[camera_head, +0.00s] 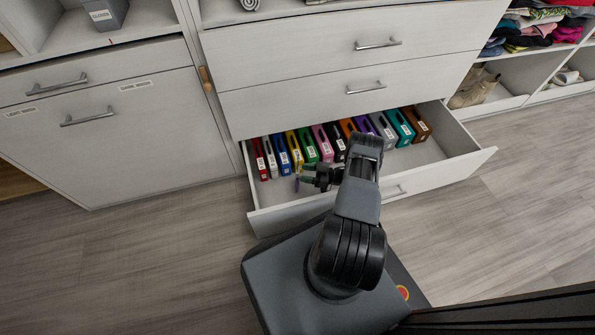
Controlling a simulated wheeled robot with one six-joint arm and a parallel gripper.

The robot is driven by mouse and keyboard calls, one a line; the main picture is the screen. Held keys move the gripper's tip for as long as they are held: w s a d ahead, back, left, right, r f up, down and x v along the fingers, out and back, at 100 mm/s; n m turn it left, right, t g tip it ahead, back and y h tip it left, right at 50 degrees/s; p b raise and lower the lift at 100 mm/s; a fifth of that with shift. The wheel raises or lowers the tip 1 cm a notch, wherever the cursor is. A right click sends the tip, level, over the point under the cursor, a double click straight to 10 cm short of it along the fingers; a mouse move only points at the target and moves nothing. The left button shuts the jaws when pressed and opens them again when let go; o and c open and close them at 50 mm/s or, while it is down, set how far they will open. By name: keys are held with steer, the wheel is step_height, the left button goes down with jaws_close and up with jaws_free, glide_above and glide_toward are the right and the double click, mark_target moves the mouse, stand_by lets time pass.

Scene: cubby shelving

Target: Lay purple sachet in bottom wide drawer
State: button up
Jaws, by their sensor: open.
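The bottom wide drawer (262,217) is pulled out below the middle cabinet and holds a row of coloured items along its back. My gripper (303,179) is over the left front part of the drawer, pointing left, and is open. My arm hides part of the drawer's middle and front.
The labelled items, including a red one (259,161), a purple one (364,127) and a brown one (417,125), stand side by side. The drawer floor is bare at the right (440,146). Two closed drawers are above. Shoes (474,91) sit in a cubby at right.

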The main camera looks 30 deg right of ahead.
steer(key=shift+v, duration=1)
